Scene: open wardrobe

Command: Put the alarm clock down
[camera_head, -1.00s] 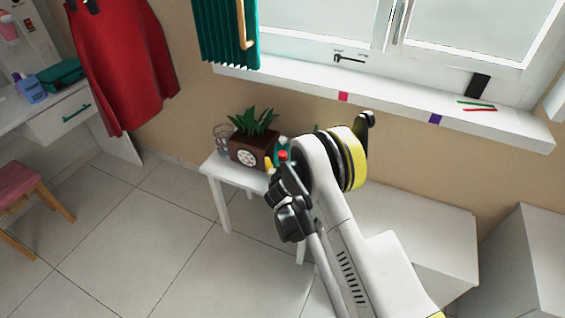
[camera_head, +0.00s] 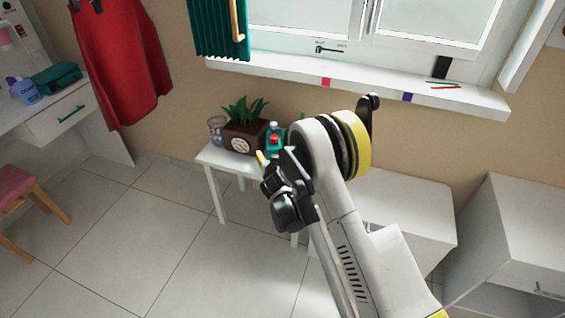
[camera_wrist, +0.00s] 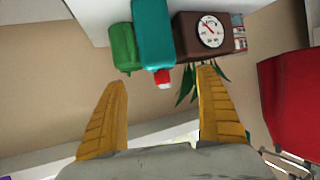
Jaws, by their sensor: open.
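A round white dial (camera_head: 239,145) shows on the front of a brown box-shaped planter (camera_head: 258,136); it is the only clock-like thing in view, and I cannot tell whether it is a separate clock. The dial also shows upside down in the wrist view (camera_wrist: 210,31). The planter stands on a small white table (camera_head: 213,160). My gripper (camera_wrist: 165,100) is open, with nothing between its yellow fingers. In the head view it is mostly hidden behind my wrist, near the table. A red-capped teal bottle (camera_wrist: 153,32) stands beside the planter, beyond the fingertips.
A green object (camera_wrist: 122,46) stands beside the bottle. A glass jar (camera_head: 216,128) is at the table's left end. The window sill (camera_head: 370,93) runs above, and a red garment (camera_head: 120,65) hangs at left. White cabinets stand at right. The tiled floor in front is clear.

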